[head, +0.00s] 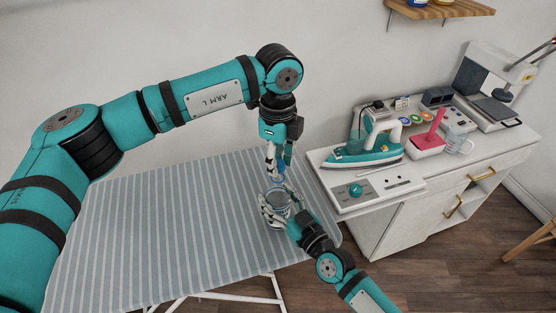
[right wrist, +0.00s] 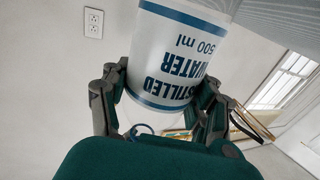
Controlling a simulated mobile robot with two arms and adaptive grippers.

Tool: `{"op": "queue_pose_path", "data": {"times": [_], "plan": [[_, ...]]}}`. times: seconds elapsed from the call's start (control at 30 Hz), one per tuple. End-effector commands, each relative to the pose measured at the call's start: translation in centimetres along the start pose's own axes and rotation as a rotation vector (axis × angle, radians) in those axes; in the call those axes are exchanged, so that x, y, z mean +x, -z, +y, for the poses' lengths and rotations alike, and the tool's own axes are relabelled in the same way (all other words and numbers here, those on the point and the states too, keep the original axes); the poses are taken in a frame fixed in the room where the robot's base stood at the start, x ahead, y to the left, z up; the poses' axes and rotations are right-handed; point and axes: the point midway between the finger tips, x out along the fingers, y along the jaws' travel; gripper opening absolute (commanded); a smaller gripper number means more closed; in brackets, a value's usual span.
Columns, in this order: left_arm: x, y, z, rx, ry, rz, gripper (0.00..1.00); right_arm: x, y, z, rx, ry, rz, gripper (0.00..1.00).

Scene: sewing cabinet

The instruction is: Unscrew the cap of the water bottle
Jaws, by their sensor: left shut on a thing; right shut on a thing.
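The water bottle (head: 278,211) stands upright over the striped ironing board in the head view. In the right wrist view the bottle (right wrist: 180,55) appears upside down, white with blue bands and "DISTILLED WATER 500 ml". My right gripper (head: 277,211) is shut around its body, a finger on each side. My left gripper (head: 276,176) points down from above and is shut on the small blue cap (head: 278,180) at the bottle's top. The fingers hide much of the cap. I cannot tell whether it is still seated on the neck.
The striped ironing board (head: 150,220) is otherwise bare. To its right, a white cabinet (head: 380,220) carries a teal iron (head: 365,150), a pink spool stand (head: 428,140), a clear cup (head: 458,140) and a sewing machine (head: 490,85). A wooden shelf (head: 440,10) is above.

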Motion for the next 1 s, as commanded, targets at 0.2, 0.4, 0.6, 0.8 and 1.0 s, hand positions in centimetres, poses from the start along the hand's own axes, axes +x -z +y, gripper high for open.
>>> {"op": "queue_pose_path", "data": {"times": [0.2,0.4,0.6,0.8,1.0], "plan": [[-0.6,0.0,0.0,0.0,0.001,0.0,0.0,0.0,0.0,-0.1,0.001,0.001,0.0,0.0],[-3.0,0.0,-0.1,0.0,0.003,-0.001,0.0,0.0,0.0,0.0,0.001,0.001,0.0,0.0],[-4.0,0.0,0.0,0.0,0.0,0.0,0.0,0.0,0.0,0.0,0.001,0.001,0.0,0.0],[-4.0,0.0,0.0,0.0,0.0,0.0,0.0,0.0,0.0,0.0,0.001,0.001,0.0,0.7],[-4.0,0.0,0.0,0.0,0.0,0.0,0.0,0.0,0.0,0.0,0.001,0.0,0.0,0.88]]}}
